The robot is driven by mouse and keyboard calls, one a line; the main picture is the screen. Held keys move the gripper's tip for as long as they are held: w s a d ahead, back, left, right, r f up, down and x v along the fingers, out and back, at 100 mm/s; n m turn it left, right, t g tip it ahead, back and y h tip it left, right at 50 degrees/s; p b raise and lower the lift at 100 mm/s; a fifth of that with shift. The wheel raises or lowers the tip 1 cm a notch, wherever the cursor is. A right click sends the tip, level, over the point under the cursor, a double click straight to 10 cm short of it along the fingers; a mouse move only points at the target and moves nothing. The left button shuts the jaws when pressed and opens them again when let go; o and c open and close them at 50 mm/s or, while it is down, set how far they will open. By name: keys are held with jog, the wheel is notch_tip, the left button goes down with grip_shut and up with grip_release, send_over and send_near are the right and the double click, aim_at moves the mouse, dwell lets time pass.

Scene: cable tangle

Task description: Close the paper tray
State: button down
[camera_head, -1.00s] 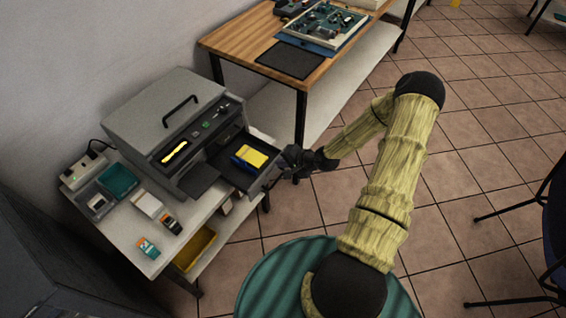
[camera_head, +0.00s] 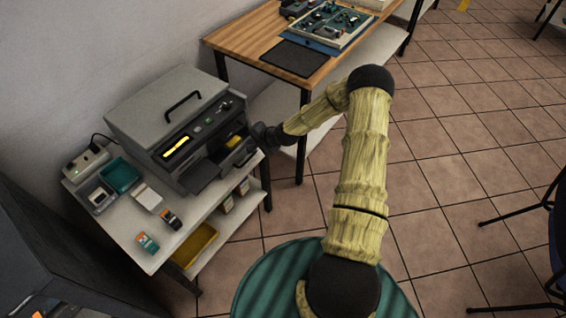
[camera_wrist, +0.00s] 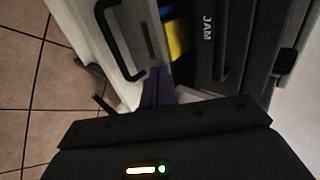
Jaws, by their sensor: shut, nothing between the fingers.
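The paper tray (camera_head: 244,153) is a grey drawer low on the right side of the grey printer (camera_head: 170,115). It sticks out only a little, and a yellow piece (camera_head: 234,142) shows inside it. My gripper (camera_head: 258,135) is shut and empty, right at the tray's outer end. In the wrist view the tray's pale front (camera_wrist: 112,60) with a dark bar handle is close to my gripper (camera_wrist: 158,88), and the yellow piece (camera_wrist: 178,38) shows in a gap beside a dark panel marked JAM. Whether the fingertips touch the tray I cannot tell.
The printer stands on a white shelf table (camera_head: 128,232) with a teal box (camera_head: 120,175), small cartons and a yellow bin (camera_head: 194,246) below. A wooden workbench (camera_head: 235,42) stands behind. Tiled floor to the right is mostly free, with chair legs at the far right.

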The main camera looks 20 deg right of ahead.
jog(key=w+a, duration=0.2)
jog(key=w, duration=0.1)
jog(key=shift+w+a+f+b, duration=0.1)
jog(key=shift+w+a+b, duration=0.05)
jog(key=shift+w+b, duration=0.2)
jog(key=shift+w+a+r, duration=0.2)
jog(key=shift+w, duration=0.1)
jog(key=shift+s+d, duration=0.1)
jog(key=shift+s+d, duration=0.15)
jog(key=shift+s, duration=0.05)
jog(key=s, duration=0.1)
jog(key=s+d, duration=0.2)
jog(key=shift+s+d+r+p, duration=0.25)
jog(key=shift+s+p, duration=0.05)
jog(key=v, duration=0.9)
jog(key=shift+s+a, duration=0.1)
jog(key=shift+a, duration=0.05)
